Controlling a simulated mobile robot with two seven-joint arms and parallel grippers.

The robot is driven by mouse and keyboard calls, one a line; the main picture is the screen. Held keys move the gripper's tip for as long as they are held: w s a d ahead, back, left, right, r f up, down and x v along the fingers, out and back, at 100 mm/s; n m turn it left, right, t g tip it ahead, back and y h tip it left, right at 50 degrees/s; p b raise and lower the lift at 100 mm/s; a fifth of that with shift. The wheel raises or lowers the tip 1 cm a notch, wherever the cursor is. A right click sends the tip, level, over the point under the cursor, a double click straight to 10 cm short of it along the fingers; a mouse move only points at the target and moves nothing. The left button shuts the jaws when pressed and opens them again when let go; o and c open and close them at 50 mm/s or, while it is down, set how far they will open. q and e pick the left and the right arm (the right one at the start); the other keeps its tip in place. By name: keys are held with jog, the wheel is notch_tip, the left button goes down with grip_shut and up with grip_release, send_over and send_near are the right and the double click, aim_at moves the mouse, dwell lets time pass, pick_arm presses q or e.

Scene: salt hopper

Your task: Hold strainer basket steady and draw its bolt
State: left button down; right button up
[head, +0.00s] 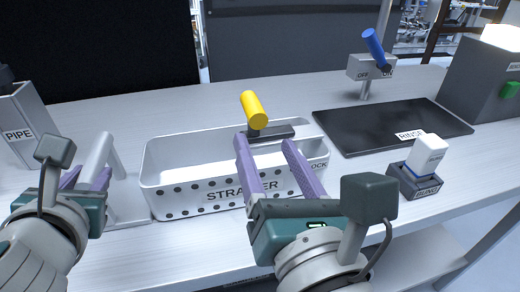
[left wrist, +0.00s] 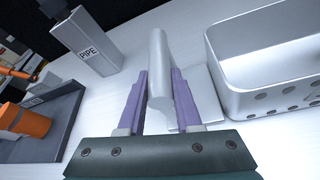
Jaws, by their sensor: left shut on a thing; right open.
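The white strainer basket (head: 205,195), with holes along its front, stands on the table; part of it shows in the left wrist view (left wrist: 270,70). A yellow knob (head: 254,108) on a dark bolt piece (head: 272,133) sits at its back rim. A grey handle (head: 100,155) stands left of the basket beside a flat plate (left wrist: 200,95); whether it joins the basket I cannot tell. My left gripper (left wrist: 160,75) is shut on this handle. My right gripper (head: 264,141) is open and empty over the basket's right part, its fingertips just in front of the bolt piece.
A grey PIPE block (head: 18,130) stands at the left. A black RINSE mat (head: 360,125), a BUNG block (head: 416,180) with a white-blue plug, and a blue-handled OFF/ON lever (head: 374,45) are at the right. An orange object (left wrist: 25,120) lies left in the wrist view.

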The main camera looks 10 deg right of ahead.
pick_arm(q)
jog(key=c, duration=1)
grip_release()
jog(key=shift+s+f, duration=0.25)
jog(key=shift+f, duration=0.2)
jog(key=shift+o, duration=0.9)
jog(key=shift+s+d, duration=0.1)
jog(key=o, duration=0.3)
jog(key=shift+r, duration=0.2)
